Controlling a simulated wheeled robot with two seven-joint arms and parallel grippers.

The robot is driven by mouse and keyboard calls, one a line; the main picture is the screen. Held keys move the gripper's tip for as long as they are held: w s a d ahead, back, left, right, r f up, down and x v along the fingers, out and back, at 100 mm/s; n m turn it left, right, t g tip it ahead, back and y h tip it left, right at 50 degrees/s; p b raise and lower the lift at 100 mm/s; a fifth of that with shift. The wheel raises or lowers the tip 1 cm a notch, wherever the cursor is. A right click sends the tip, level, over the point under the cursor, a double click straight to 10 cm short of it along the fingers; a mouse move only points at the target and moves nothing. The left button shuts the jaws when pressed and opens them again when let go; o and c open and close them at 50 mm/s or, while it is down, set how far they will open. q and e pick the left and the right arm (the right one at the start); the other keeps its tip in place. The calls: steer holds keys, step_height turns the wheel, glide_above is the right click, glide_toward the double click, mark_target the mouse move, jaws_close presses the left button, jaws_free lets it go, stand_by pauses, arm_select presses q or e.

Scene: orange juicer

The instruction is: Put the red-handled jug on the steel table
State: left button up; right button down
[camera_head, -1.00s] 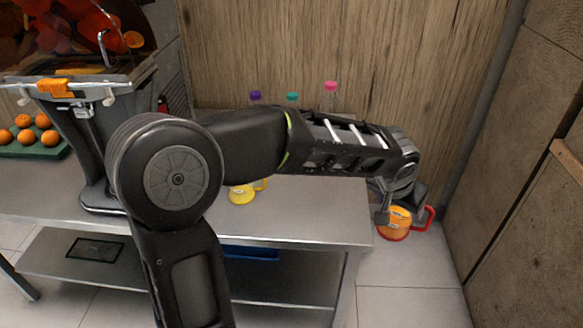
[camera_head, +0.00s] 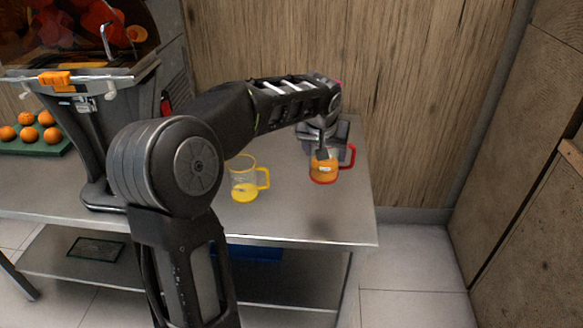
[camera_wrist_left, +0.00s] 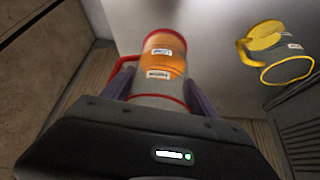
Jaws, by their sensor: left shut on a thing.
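The red-handled jug (camera_head: 323,170) holds orange juice and has a red base ring. It is over the right part of the steel table (camera_head: 310,220); I cannot tell whether its base touches the top. My left gripper (camera_head: 325,150) is shut on it, with the red handle on the right. In the left wrist view the jug (camera_wrist_left: 160,65) sits between the two fingers of my left gripper (camera_wrist_left: 163,92). My right gripper is not in view.
A yellow-handled jug (camera_head: 243,188) stands on the table left of the red-handled one. The juicer (camera_head: 95,130) and a green tray of oranges (camera_head: 30,148) are at the left. The table's front right is clear. A wooden wall (camera_head: 400,60) rises behind.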

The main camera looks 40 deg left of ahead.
arm_select(q)
steer(key=shift+f+b, duration=0.4)
steer(key=shift+f, duration=2.05)
steer(key=shift+f, duration=0.1)
steer(key=shift+f+b, duration=0.4)
steer(key=shift+f, duration=2)
steer(key=shift+f, duration=0.2)
steer(key=o, duration=1.7)
steer(key=shift+c, duration=0.2)
